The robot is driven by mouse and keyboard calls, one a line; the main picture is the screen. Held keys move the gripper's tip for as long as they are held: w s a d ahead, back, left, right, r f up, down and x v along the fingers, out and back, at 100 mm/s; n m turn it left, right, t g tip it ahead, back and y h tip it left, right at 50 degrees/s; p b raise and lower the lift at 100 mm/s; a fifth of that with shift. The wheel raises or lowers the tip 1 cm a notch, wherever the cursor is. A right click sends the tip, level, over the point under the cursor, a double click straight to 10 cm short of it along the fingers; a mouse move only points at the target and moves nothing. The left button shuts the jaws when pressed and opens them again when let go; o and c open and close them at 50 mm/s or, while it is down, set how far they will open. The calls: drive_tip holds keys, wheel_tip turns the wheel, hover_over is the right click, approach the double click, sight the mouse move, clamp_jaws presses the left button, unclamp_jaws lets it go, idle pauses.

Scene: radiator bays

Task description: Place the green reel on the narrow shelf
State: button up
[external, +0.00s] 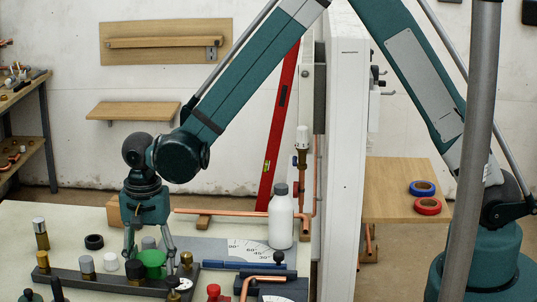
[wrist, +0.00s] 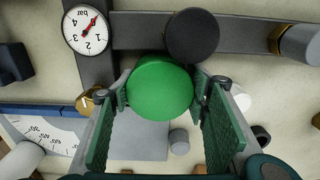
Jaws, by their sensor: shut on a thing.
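The green reel (external: 152,263) is a smooth green round piece, and no centre hole shows. It also shows in the wrist view (wrist: 160,87). My gripper (external: 150,257) points down, its two fingers shut on the reel's sides. In the wrist view my gripper (wrist: 162,92) has a fingertip on either side of it. The reel is at the dark rail; I cannot tell whether it touches it. On the back wall, a shallow wooden ledge on a backboard (external: 165,43) looks like the narrow shelf. A plain, deeper-looking wooden shelf (external: 133,111) is below it. Both look empty.
The dark rail (external: 105,282) holds several brass, white and black caps close by. A white bottle (external: 281,218) and a pressure gauge (wrist: 86,30) stand near. A white radiator panel (external: 343,160) rises at right. Blue tape (external: 422,188) and red tape (external: 428,206) lie beyond.

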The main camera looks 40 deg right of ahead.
sight(151, 257)
drive_tip(key=shift+f, duration=0.2)
drive_tip(key=o, duration=0.6)
drive_tip(key=shift+r, duration=0.2)
drive_tip(key=shift+r+p, duration=0.3)
drive_tip(key=shift+r, duration=5.7)
